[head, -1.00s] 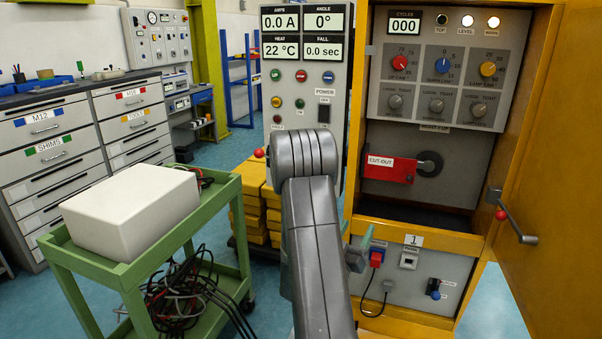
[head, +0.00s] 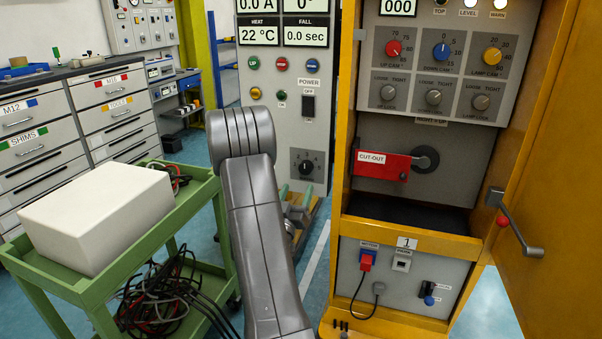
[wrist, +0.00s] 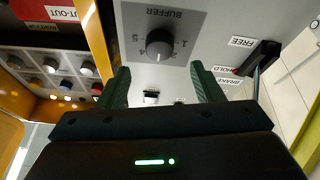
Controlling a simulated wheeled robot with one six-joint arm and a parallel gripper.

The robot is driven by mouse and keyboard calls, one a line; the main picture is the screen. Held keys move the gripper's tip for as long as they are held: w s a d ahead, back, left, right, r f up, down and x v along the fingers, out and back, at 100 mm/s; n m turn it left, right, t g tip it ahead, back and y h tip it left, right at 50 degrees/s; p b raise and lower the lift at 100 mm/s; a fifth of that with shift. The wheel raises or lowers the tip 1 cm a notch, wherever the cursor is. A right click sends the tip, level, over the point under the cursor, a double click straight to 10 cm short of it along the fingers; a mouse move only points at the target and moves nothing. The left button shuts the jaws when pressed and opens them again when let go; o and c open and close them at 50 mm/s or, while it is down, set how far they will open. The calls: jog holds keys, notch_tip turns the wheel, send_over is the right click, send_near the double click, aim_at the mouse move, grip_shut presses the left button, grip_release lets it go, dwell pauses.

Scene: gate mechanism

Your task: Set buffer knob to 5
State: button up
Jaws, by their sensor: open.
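The buffer knob (wrist: 159,44) is a round black knob on a grey plate marked BUFFER, upside down in the wrist view. A light mark on it points down in that picture, away from the BUFFER word; 5 is at the left of the dial and 1 at the right. A black knob (head: 306,167) low on the grey control column in the head view appears to be the same one. My gripper (wrist: 161,72) has its green fingers apart and empty, one towards each side of the knob, short of it. In the head view my arm partly hides it.
A FREE/HOLD/BRAKE lever (wrist: 262,58) stands beside the knob plate. The yellow cabinet (head: 343,150), with its door open, is right of the column. A green cart (head: 85,285) with a white box (head: 98,217) stands at left.

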aim_at(304, 170)
jog(key=x, duration=0.7)
jog(key=shift+w, duration=0.1)
jog(key=c, duration=1)
